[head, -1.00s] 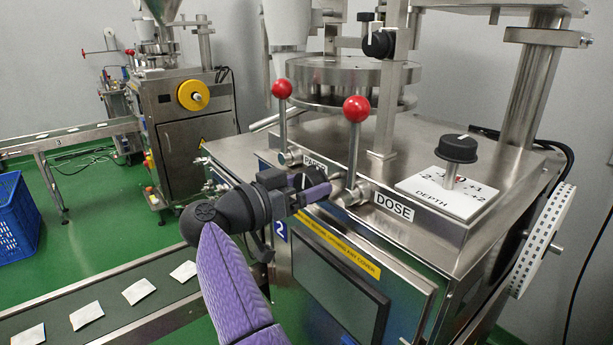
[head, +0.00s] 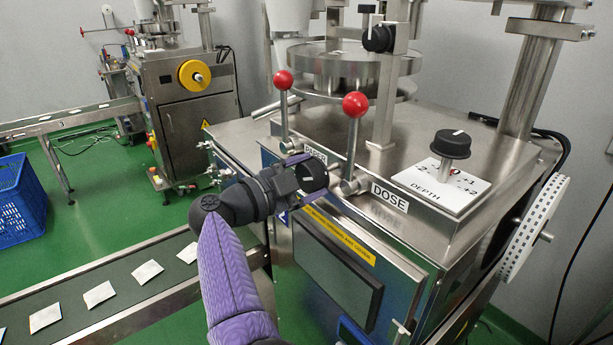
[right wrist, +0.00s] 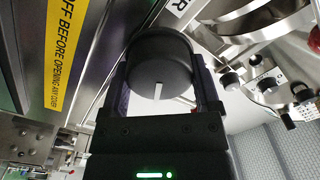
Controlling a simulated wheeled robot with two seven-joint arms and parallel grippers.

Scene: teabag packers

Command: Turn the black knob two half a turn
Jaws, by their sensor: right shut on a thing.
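My right gripper (head: 304,174) reaches in from the bottom middle to the front of the steel machine. It is shut on a round black knob (head: 316,179) near the left lever. In the right wrist view the black knob (right wrist: 158,62) sits between the two fingers of the gripper (right wrist: 161,78). Its white pointer line shows on its face, towards the gripper body. The knob's shaft and any scale behind it are hidden. Another black knob (head: 451,143) stands upright above the white DEPTH plate, and a third (head: 379,39) is on the upper post. My left gripper is not in view.
Two red-balled levers (head: 355,105) rise close behind my right gripper. A dark screen (head: 335,272) is below it. A belt (head: 130,285) with several teabags runs at lower left, and a blue crate (head: 20,200) stands on the green floor.

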